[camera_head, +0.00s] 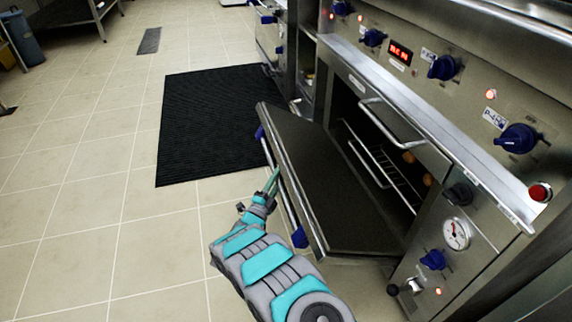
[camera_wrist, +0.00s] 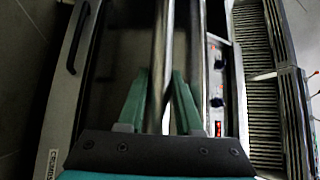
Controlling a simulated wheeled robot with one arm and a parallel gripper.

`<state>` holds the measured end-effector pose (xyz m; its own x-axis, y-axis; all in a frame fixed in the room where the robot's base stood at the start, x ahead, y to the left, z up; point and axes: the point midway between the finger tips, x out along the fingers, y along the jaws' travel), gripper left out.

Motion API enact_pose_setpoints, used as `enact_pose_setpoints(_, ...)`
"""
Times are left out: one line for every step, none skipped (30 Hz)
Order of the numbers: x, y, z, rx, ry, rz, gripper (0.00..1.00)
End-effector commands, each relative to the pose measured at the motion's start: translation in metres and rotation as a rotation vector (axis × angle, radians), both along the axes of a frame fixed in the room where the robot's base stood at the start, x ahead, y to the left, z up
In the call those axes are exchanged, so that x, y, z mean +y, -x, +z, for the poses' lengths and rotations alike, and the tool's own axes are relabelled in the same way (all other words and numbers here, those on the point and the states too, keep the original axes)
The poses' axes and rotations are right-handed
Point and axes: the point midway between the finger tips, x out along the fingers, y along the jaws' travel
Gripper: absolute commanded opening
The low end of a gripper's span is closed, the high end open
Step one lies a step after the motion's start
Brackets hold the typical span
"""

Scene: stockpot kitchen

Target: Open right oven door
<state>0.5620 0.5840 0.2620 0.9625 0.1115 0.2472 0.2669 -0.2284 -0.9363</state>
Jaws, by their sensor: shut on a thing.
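The oven door (camera_head: 335,180) is tilted partway down and outward, with its dark inner face showing and a wide gap to the oven. Its long bar handle (camera_head: 289,200) has blue end caps and runs along the outer side. My gripper (camera_head: 272,183) is shut on this handle near its middle. In the wrist view, the green fingers (camera_wrist: 160,88) stand on either side of a shiny handle bar (camera_wrist: 160,40). A second bar shows to its right; I cannot tell if it is a reflection. The exact contact is blurred.
The oven cavity holds a wire rack (camera_head: 385,175) and brownish round items (camera_head: 409,157). Blue knobs (camera_head: 443,67) and a round gauge (camera_head: 456,234) are on the front panel. A black mat (camera_head: 212,120) lies on the tiled floor. The floor left of my arm is clear.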

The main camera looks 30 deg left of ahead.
Motion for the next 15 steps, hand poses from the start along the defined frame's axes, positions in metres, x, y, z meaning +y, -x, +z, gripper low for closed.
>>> enact_pose_setpoints(0.000, 0.000, -0.014, 0.002, -0.001, -0.004, 0.00)
enact_pose_setpoints(0.001, 0.001, -0.020, 0.002, -0.001, -0.004, 0.00)
enact_pose_setpoints(0.001, 0.002, -0.029, 0.003, 0.000, -0.004, 0.00)
enact_pose_setpoints(0.002, 0.003, -0.035, 0.004, 0.001, -0.005, 0.00)
enact_pose_setpoints(0.002, 0.004, -0.040, 0.004, 0.000, -0.004, 0.00)
enact_pose_setpoints(0.003, 0.005, -0.046, 0.004, -0.001, -0.005, 0.00)
enact_pose_setpoints(0.003, 0.005, -0.051, 0.004, -0.002, -0.006, 0.00)
enact_pose_setpoints(0.003, 0.005, -0.056, 0.004, -0.001, -0.007, 0.00)
enact_pose_setpoints(0.003, 0.005, -0.063, 0.005, 0.000, -0.008, 0.00)
enact_pose_setpoints(0.003, 0.006, -0.068, 0.006, 0.000, -0.007, 0.00)
enact_pose_setpoints(0.004, 0.006, -0.071, 0.006, -0.001, -0.006, 0.00)
enact_pose_setpoints(0.004, 0.007, -0.076, 0.005, -0.002, -0.006, 0.00)
enact_pose_setpoints(0.004, 0.006, -0.079, 0.005, -0.002, -0.007, 0.00)
enact_pose_setpoints(0.004, 0.006, -0.083, 0.004, -0.003, -0.008, 0.00)
enact_pose_setpoints(0.004, 0.006, -0.088, 0.004, -0.002, -0.008, 0.00)
